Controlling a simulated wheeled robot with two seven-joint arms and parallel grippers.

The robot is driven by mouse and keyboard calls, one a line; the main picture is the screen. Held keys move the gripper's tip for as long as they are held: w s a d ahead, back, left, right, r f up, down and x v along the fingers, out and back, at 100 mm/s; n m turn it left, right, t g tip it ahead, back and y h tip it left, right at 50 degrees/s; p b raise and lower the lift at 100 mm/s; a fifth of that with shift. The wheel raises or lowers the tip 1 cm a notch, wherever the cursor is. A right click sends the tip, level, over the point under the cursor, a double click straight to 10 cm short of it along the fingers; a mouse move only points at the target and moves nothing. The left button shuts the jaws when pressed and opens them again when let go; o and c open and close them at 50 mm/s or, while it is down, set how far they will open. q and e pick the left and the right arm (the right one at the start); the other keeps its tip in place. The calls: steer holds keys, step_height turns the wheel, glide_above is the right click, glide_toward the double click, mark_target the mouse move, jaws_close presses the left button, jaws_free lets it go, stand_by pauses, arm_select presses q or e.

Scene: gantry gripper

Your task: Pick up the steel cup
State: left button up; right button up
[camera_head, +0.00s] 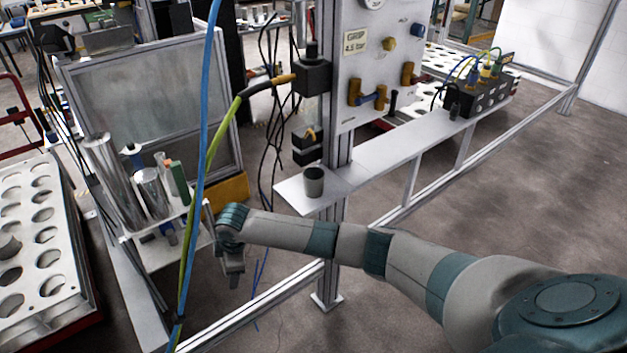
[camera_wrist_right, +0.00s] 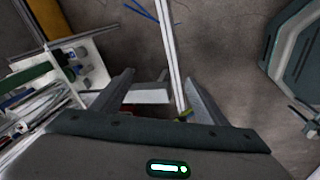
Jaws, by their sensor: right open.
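A small dark grey metal cup (camera_head: 314,182) stands upright on the near left end of the narrow grey shelf (camera_head: 365,165), beside the post. It looks like the steel cup. I cannot make it out in the right wrist view. My right gripper (camera_head: 233,277) hangs pointing down, left of the cup and lower than the shelf, apart from it. In the right wrist view the jaws (camera_wrist_right: 158,88) are open, with floor and pale frame parts behind them and nothing held. My left gripper is not in view.
Shiny cylinders (camera_head: 151,192) stand in a tray left of my right gripper. Blue and green hoses (camera_head: 205,150) hang close to the gripper's left. A metal post (camera_head: 340,130) with a gauge panel rises behind the cup. A cable box (camera_head: 481,97) sits farther along the shelf.

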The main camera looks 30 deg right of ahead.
steer(key=w+d+r+n+h+p, duration=0.1)
steer(key=d+r, duration=0.2)
steer(key=r, duration=0.3)
steer(key=w+d+r+n+g+h+p, duration=0.1)
steer(key=d+r+h, duration=0.1)
steer(key=d+r, duration=0.3)
steer(key=w+d+r+n+h+p, duration=0.1)
steer(key=d+r, duration=0.1)
steer(key=r, duration=0.6)
steer(key=n+g+h+p, duration=0.1)
steer(key=g+h, duration=0.1)
steer(key=h, duration=0.1)
glide_toward(307, 181)
step_height(307, 181, up, 5)
steer(key=a, duration=0.1)
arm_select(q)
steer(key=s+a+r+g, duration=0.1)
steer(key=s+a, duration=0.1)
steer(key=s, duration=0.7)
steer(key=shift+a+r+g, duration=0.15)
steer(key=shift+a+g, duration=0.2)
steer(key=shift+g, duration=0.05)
arm_select(e)
steer(key=shift+a+r, duration=0.1)
steer(key=shift+r, duration=0.15)
steer(key=shift+f, duration=0.1)
